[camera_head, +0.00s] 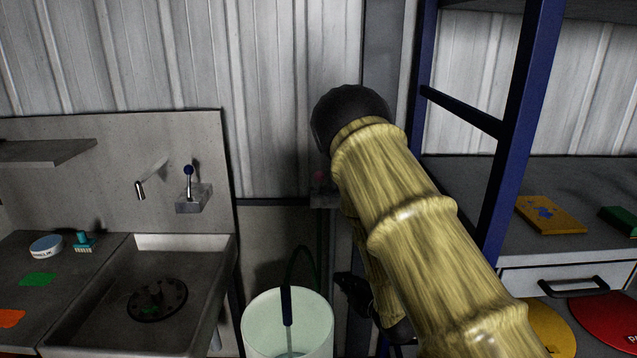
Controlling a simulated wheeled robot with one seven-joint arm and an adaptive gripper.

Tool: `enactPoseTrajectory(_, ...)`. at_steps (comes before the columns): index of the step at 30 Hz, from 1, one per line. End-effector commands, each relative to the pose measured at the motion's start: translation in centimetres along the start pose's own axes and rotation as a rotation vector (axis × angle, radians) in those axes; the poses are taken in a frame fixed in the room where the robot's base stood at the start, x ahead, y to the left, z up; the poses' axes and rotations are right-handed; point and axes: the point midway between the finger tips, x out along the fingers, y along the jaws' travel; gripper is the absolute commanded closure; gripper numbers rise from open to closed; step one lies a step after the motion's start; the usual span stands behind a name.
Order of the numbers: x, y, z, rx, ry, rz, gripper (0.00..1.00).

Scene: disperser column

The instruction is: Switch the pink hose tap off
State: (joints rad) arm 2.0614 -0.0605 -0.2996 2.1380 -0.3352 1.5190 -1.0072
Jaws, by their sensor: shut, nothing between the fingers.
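The pink hose tap (319,175) is a small pink knob on a grey wall bracket (322,196), partly hidden behind my arm. A dark green hose (302,252) arches from below the tap into a pale bucket (257,333). Its dark blue nozzle (287,306) hangs inside the bucket. A pale streak shows below the nozzle; I cannot tell for sure whether it is running water. My dark gripper (345,284) is low, right of the hose and below the tap, apart from the tap. It is shut and empty, and partly hidden by my arm.
A steel sink (220,262) with a blue-topped tap (188,180) stands left. A bowl (46,247) and a teal brush (83,240) lie on its counter. A blue rack post (520,120) and a shelf with a yellow box (550,214) stand right, close to my arm.

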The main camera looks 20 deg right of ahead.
Motion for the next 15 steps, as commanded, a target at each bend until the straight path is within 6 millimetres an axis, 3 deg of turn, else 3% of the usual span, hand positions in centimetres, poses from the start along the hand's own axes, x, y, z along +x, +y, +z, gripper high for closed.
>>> enactPoseTrajectory(1,0.2,4.5,-1.1,-0.063,0.036,0.047,1.0)
enactPoseTrajectory(6,1.0,13.3,-3.6,-0.248,0.129,0.185,1.0)
enactPoseTrajectory(10,1.0,17.2,-4.8,-0.34,0.17,0.253,1.0)
enactPoseTrajectory(15,1.1,19.2,-5.4,-0.389,0.191,0.292,1.0)
